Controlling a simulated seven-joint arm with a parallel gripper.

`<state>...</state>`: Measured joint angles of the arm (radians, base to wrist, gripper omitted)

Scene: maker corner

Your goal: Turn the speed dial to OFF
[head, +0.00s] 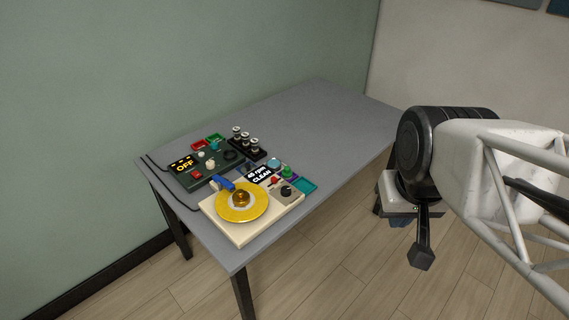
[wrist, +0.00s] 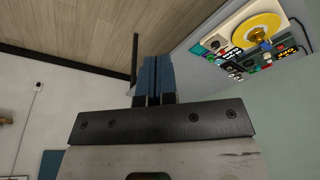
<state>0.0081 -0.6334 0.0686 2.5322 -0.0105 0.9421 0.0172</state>
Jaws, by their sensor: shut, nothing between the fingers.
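A cream turntable unit (head: 247,231) with a yellow disc (head: 237,212) sits at the table's near left. A black dial (head: 286,191) is on its right corner, probably the speed dial; its pointer is too small to read. The unit's display (head: 260,175) reads "45 rpm CLEAN". In the wrist view the unit (wrist: 228,28) and the dial (wrist: 215,44) are at top right. My gripper (head: 398,222) hangs off the table's right side, well apart from the unit. Its blue fingers (wrist: 156,62) are together and empty.
A dark green box (head: 214,178) with an "OFF" display (head: 184,165) stands behind the turntable. Black jars (head: 245,143), red and green trays and a teal tray (head: 304,186) stand close by. The grey table's far right (head: 320,115) is clear.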

